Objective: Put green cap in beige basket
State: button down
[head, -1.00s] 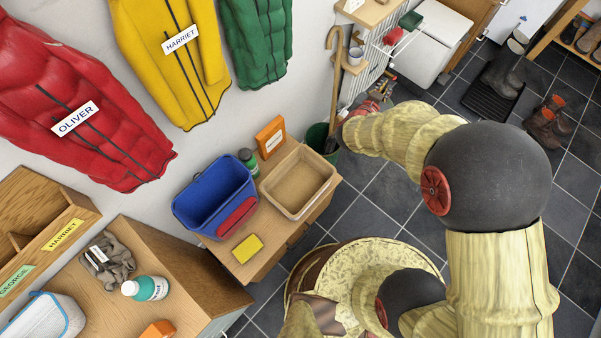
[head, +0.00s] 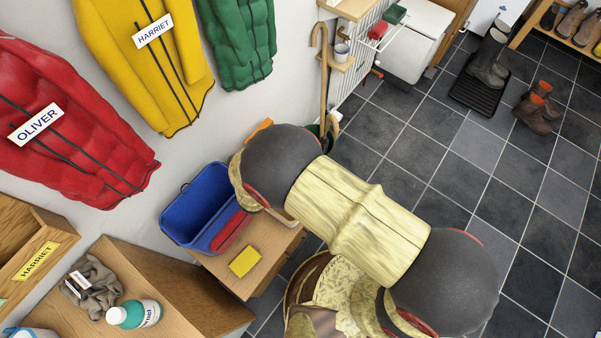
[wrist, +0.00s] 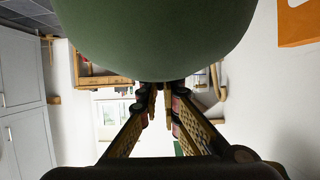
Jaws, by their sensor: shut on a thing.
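The green cap (wrist: 155,38) fills the top middle of the wrist view as a large, rounded, dull green shape. My gripper (wrist: 160,92) is shut on its lower edge. In the head view my arm hides the gripper and the cap. The beige basket is also hidden behind my arm in the head view, and I cannot make it out in the wrist view.
A blue bin (head: 207,207) with a red piece at its front and a yellow sponge (head: 244,261) are on the low wooden cabinet. An orange box (head: 259,127) shows partly behind my arm. Coats hang on the wall. The tiled floor at right is mostly clear.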

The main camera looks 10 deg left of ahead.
jog(key=shift+f+b, duration=1.05)
jog(key=shift+f, duration=2.55)
jog(key=shift+f+b, duration=0.6)
jog(key=shift+b, duration=0.3)
jog(key=c, duration=2)
grip_release()
jog(key=shift+c, duration=0.2)
jog(key=shift+o, duration=0.2)
jog(key=shift+r, duration=0.1)
